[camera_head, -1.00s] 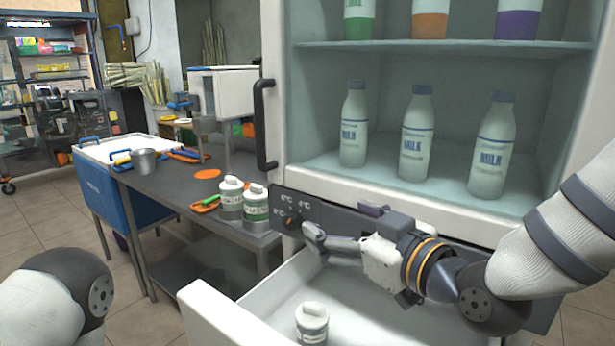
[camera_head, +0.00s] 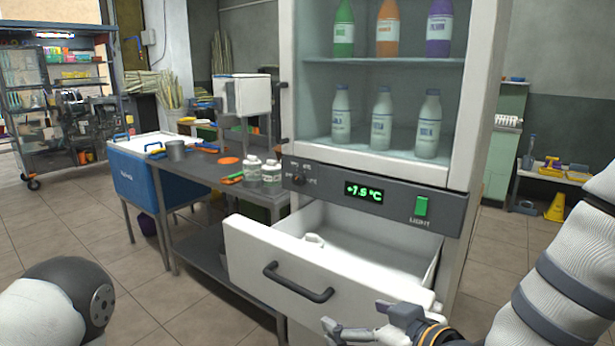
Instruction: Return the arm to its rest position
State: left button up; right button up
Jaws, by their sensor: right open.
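My right gripper (camera_head: 362,327) is at the bottom of the head view, in front of the open white drawer (camera_head: 247,258), a little right of its dark handle (camera_head: 298,282). Its fingers are open and nothing shows between them. My right arm (camera_head: 560,290) comes in from the right edge. A rounded part of my left arm (camera_head: 70,305) shows at the lower left. My left gripper is not in view.
The white fridge (camera_head: 478,90) stands with milk bottles (camera_head: 382,118) on its shelf. A grey table (camera_head: 205,172) and a blue cooler (camera_head: 140,190) stand left.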

jog(key=s+d+f+m+g+h, duration=0.2)
jog(key=s+d+f+g, duration=0.1)
jog(key=s+f, duration=0.6)
jog(key=s+d+f+m+g+h, duration=0.15)
jog(key=s+d+f+g, duration=0.35)
jog(key=f, duration=0.6)
pick_arm(q)
jog(key=shift+s+f+g+b, duration=0.15)
jog(key=shift+f+g+b, duration=0.2)
jog(key=shift+f, duration=0.2)
pick_arm(e)
jog(key=s+d+f+m+g+h, duration=0.1)
jog(key=s+d+f+g, duration=0.1)
jog(key=s, duration=0.9)
jog(key=s+d+f+m+g+h, duration=0.1)
jog(key=s+d+f+m+g, duration=0.1)
jog(key=s, duration=1)
jog(key=shift+s+d+f+g+h, duration=0.2)
jog(key=shift+d+f+g+h, duration=0.15)
jog(key=shift+d+f+g, duration=0.5)
jog(key=shift+d, duration=0.15)
jog(key=shift+f, duration=0.1)
